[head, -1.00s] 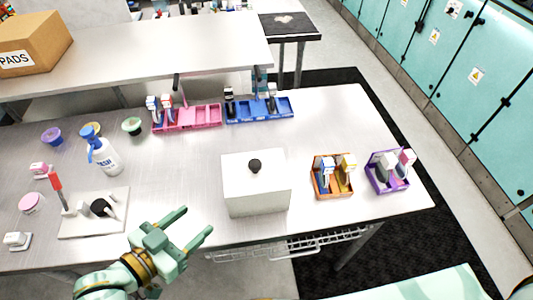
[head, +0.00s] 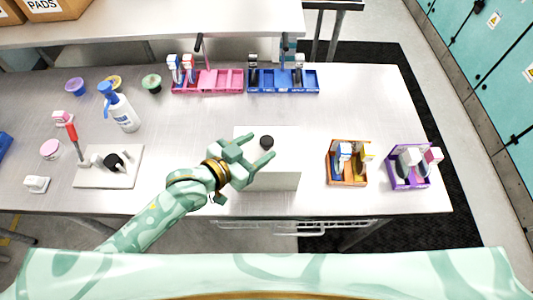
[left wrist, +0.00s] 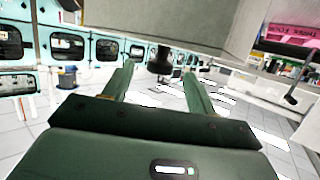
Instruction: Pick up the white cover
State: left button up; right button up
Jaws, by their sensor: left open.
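The white cover (head: 275,180) is a box-shaped lid with a black round knob (head: 267,142) on top. It stands on the metal table near its front edge. My left gripper (head: 264,146) is open and empty at the cover's top, close to the knob, and hides part of the cover's left side. In the left wrist view, which looks upside down, the dark knob (left wrist: 160,62) shows between and beyond the two spread fingers, under the grey cover face (left wrist: 150,22). I cannot tell whether anything touches. My right gripper is not in view.
An orange rack (head: 347,178) and a purple rack (head: 409,180) stand right of the cover. Pink (head: 207,88) and blue (head: 284,88) racks sit behind. A white bottle (head: 122,112) and a tray with tools (head: 108,180) are left. The table's middle is clear.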

aim_at(262, 144)
pick_arm(q)
jog(key=x, duration=0.4)
jog(key=shift+w+d, duration=0.1)
jog(key=shift+r, duration=0.1)
jog(key=shift+c, duration=0.6)
grip_shut()
